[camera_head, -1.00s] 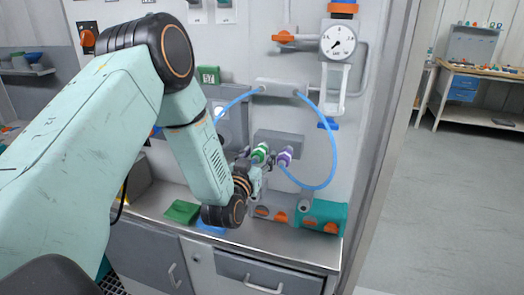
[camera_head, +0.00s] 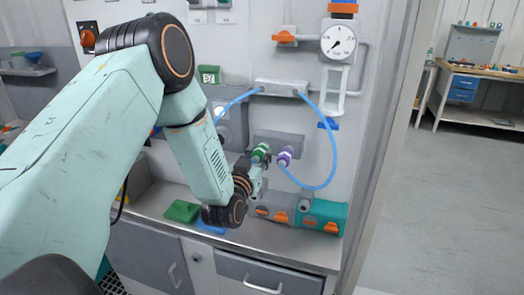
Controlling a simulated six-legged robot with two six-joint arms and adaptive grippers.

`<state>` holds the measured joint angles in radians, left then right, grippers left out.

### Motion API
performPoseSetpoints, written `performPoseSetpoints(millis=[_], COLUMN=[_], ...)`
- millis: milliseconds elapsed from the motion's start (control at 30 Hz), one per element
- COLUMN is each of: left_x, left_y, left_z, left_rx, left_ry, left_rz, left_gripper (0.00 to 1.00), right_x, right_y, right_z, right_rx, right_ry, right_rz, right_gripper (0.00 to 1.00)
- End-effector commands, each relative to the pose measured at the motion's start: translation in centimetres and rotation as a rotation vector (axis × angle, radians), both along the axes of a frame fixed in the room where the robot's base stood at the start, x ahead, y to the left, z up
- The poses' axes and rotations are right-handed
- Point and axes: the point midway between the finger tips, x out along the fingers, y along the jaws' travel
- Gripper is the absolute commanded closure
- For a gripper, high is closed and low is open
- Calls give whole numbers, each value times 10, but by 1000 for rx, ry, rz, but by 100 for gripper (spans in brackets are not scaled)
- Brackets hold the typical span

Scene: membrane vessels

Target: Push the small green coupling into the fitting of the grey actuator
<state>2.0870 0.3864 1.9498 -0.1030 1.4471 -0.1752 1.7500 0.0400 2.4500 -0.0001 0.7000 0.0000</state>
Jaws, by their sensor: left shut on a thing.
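The small green coupling (camera_head: 260,151) is at the grey bracket (camera_head: 290,137) on the wall panel, beside a purple coupling (camera_head: 284,156). My left gripper (camera_head: 257,163) reaches up to it from below and is shut on it. The fingers are small here and partly hidden by my wrist. A grey and teal unit with orange parts, perhaps the grey actuator (camera_head: 275,204), lies on the bench right of my wrist. A small grey fitting (camera_head: 304,204) stands on its top. The coupling is apart from this fitting. My right gripper is not in view.
A pressure gauge (camera_head: 338,42) hangs above. A green block (camera_head: 182,211) lies on the bench. The bench front (camera_head: 290,251) is clear.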

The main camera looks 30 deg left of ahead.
Motion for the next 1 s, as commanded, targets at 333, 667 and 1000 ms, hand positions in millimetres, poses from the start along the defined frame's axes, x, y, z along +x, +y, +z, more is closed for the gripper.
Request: performPoseSetpoints(millis=[333, 667, 1000], left_x=[-7, -18, -29], left_y=[-2, -5, -7], left_z=[-1, -1, 0], left_rx=[0, 0, 0], left_ry=[2, 2, 2], left_rz=[-1, -1, -1], left_gripper=[100, 100, 100], right_x=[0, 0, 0], right_y=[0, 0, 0], right_z=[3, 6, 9], right_rx=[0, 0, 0], right_ry=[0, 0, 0], right_rz=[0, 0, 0], right_gripper=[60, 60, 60])
